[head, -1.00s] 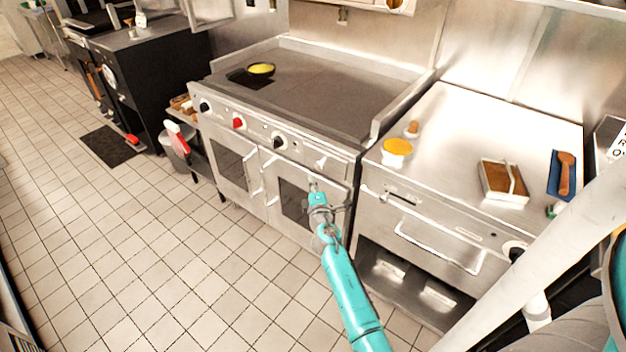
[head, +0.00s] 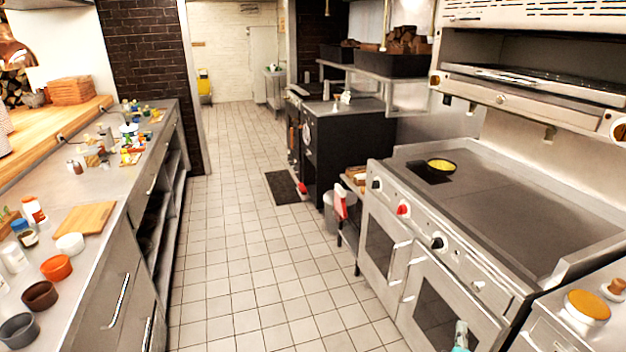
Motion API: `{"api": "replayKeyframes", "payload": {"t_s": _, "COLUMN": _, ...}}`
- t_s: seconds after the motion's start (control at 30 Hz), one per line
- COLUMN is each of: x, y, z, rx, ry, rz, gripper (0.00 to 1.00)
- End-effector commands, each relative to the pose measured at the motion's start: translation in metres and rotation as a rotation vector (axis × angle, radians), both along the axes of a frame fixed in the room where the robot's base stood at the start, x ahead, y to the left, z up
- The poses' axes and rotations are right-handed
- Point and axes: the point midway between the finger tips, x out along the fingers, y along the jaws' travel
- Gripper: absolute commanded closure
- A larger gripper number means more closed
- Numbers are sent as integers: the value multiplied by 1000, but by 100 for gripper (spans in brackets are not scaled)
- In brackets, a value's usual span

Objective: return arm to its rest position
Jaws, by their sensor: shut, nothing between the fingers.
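My gripper (head: 461,332) shows only as a small grey and teal piece at the bottom edge of the head view, in front of the range's oven door. It is shut and empty. The rest of my arm is below the picture. The steel range (head: 400,285) with its flat griddle top stands at the right, and my gripper appears apart from it.
A pan with yellow contents (head: 441,166) sits on the griddle. A yellow-topped white container (head: 587,307) is at the lower right. The left counter (head: 92,185) holds bowls, jars and a cutting board (head: 86,218). The tiled aisle (head: 225,240) is open, with a dark mat (head: 282,187).

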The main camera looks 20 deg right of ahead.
Motion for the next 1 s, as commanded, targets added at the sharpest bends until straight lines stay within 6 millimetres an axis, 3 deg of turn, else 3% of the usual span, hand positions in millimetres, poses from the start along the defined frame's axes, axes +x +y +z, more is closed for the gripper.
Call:
{"api": "replayKeyframes", "payload": {"t_s": 0.17, "x": -14, "y": 29, "z": -16, "rx": 69, "ry": -14, "rz": 43, "gripper": 100}}
{"api": "replayKeyframes", "payload": {"t_s": 0.37, "x": -59, "y": 107, "z": -45, "rx": 276, "ry": -70, "rz": 154, "gripper": 100}}
{"api": "replayKeyframes", "payload": {"t_s": 0.53, "x": -106, "y": 169, "z": -56, "rx": 472, "ry": -118, "rz": 241, "gripper": 100}}
{"api": "replayKeyframes", "payload": {"t_s": 0.77, "x": -176, "y": 239, "z": -51, "rx": 738, "ry": -176, "rz": 328, "gripper": 100}}
{"api": "replayKeyframes", "payload": {"t_s": 1.0, "x": -249, "y": 291, "z": -25, "rx": 1012, "ry": -228, "rz": 383, "gripper": 100}}
